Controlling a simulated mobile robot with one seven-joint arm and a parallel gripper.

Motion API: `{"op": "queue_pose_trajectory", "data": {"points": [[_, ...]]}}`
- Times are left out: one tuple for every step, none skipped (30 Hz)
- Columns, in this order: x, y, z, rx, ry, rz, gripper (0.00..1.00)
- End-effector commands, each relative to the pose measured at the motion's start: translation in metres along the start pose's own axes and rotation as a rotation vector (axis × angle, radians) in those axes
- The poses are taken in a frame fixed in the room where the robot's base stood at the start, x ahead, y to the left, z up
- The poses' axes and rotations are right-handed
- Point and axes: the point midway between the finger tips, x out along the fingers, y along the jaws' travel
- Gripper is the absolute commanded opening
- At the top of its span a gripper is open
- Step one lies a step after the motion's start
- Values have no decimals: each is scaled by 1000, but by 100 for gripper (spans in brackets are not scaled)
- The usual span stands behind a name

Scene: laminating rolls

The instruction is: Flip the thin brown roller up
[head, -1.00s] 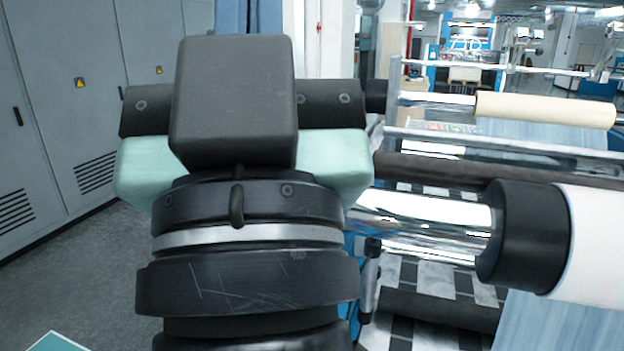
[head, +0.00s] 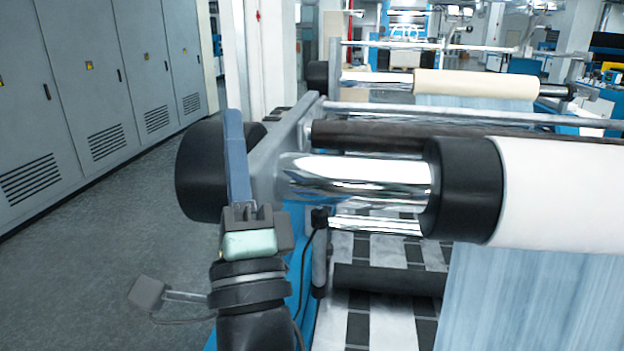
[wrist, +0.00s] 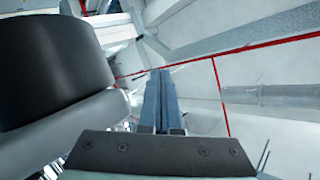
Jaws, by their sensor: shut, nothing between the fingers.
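The thin dark brown roller (head: 390,134) lies level across the machine in the head view, behind the shiny metal shaft (head: 355,178) and the large white roll (head: 560,195). Its left end is by the grey side frame. My gripper (head: 234,114) points up with its blue-grey fingers together and empty. It appears left of the roller's left end, in front of a black round end piece (head: 195,172). In the wrist view my gripper's fingers (wrist: 160,75) are also closed. I cannot make out the brown roller there.
A cream roll (head: 475,84) sits farther back. A dark lower roller (head: 390,280) lies below the shaft. Grey cabinets (head: 80,90) line the left, with clear floor (head: 110,240) before them. A large black cylinder (wrist: 50,70) fills the wrist view's left.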

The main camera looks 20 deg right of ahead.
Motion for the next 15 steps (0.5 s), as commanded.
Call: {"op": "queue_pose_trajectory", "data": {"points": [[-15, 30, -18, 180, 45, 17, 0], [-22, 43, -27, 288, 72, 18, 0], [-32, 60, -41, 426, 113, 13, 0], [-40, 71, -51, 522, 144, 7, 0], [-48, 82, -60, 612, 174, 0, 0], [-58, 95, -72, 720, 213, -13, 0], [-66, 104, -81, 793, 242, -24, 0], [-72, 112, -89, 859, 268, -38, 0], [-81, 121, -98, 935, 300, -54, 0], [-87, 127, -104, 982, 320, -65, 0], [-92, 132, -109, 1024, 338, -77, 0], [-98, 137, -115, 1068, 357, -91, 0], [-101, 140, -118, 1094, 369, -100, 0], [-104, 142, -121, 1114, 378, -107, 0], [-106, 144, -123, 1134, 386, -113, 0]]}}
